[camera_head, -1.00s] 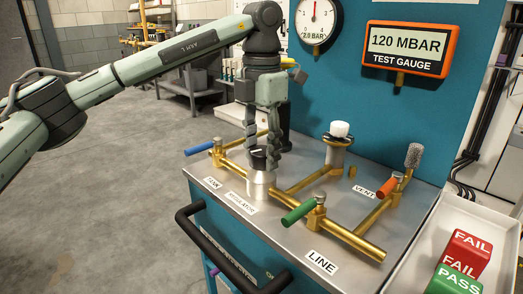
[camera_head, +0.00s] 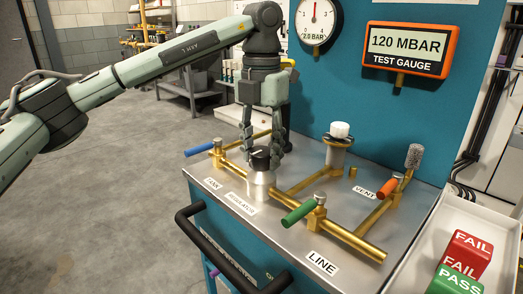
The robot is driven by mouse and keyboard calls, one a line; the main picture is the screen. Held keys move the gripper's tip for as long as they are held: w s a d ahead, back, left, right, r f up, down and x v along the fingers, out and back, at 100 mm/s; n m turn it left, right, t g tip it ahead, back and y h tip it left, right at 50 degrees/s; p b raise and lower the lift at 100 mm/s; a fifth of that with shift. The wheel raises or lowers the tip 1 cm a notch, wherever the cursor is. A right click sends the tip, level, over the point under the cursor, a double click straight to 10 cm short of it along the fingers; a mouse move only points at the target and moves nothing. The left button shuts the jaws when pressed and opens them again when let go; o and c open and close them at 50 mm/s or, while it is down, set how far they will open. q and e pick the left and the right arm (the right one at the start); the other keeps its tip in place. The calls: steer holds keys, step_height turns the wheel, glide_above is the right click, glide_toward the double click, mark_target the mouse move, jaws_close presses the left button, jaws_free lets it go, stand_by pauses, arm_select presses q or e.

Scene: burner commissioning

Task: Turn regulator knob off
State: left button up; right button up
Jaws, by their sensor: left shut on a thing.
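The regulator (camera_head: 259,185) is a silver body on the brass pipework, behind the REGULATOR label. Its black knob (camera_head: 261,158) sits on top with a light pointer mark. My left gripper (camera_head: 262,153) points straight down over the regulator, with its fingers on either side of the knob and shut on it. The far side of the knob is hidden by the fingers. My right gripper is not in view.
A blue-handled valve (camera_head: 199,149) stands left of the regulator, a green-handled valve (camera_head: 299,212) to its right front, and a red-orange-handled valve (camera_head: 387,188) by VENT. The test gauge (camera_head: 408,48) reads 120 MBAR. A white tray (camera_head: 480,217) holds FAIL and PASS blocks.

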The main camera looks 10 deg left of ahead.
mark_target(261, 151)
arm_select(q)
steer(key=o, duration=1.2)
steer(key=shift+c, duration=0.2)
step_height(261, 151, up, 12)
